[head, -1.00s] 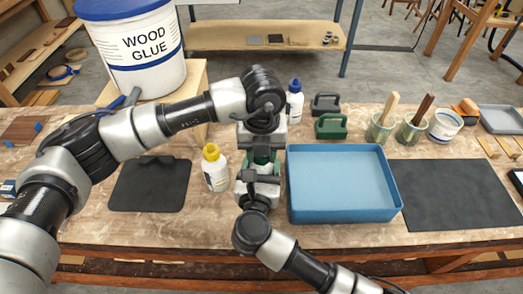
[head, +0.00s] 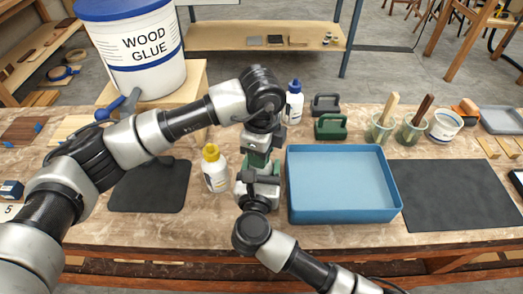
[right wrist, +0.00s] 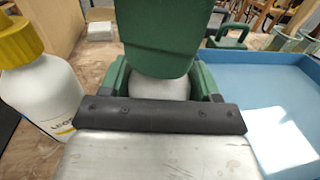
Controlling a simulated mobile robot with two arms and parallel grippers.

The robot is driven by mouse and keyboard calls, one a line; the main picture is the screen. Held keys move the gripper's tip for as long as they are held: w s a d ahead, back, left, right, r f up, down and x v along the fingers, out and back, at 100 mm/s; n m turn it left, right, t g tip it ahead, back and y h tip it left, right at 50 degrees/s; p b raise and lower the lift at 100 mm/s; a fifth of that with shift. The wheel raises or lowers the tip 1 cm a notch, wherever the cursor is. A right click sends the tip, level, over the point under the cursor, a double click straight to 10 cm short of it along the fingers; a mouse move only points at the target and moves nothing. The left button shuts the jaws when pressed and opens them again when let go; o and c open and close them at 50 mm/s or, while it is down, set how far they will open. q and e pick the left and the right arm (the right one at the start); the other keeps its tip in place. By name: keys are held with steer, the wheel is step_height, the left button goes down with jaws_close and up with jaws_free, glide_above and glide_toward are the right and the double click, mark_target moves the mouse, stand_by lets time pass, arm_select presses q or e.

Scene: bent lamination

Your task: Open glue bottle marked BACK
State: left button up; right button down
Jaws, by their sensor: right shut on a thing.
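My right gripper (right wrist: 160,88) is shut on a pale, rounded thing, seemingly a white bottle (right wrist: 160,86), between its green fingers. Only a small part of it shows, and no marking can be read. My left gripper (head: 258,160) comes down from above, directly over my right gripper in the head view. A green slab (right wrist: 160,40), apparently a finger of my left gripper, covers the top of the held thing in the wrist view. Whether the left fingers are closed on a cap is hidden. A yellow-capped white bottle (head: 215,168) stands upright to the left, apart from both grippers.
A blue tray (head: 342,217) lies close on the right. A blue-capped bottle (head: 294,101) and a green-handled block (head: 330,128) stand behind. A dark mat (head: 150,190) lies left. A wood glue bucket (head: 140,55) stands at the back left.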

arm_select(q)
steer(key=shift+r, duration=0.1)
stand_by(0.3)
steer(key=shift+r, duration=1)
steer(key=shift+r, duration=2.05)
arm_select(e)
steer(key=shift+c, duration=0.8)
jaws_free()
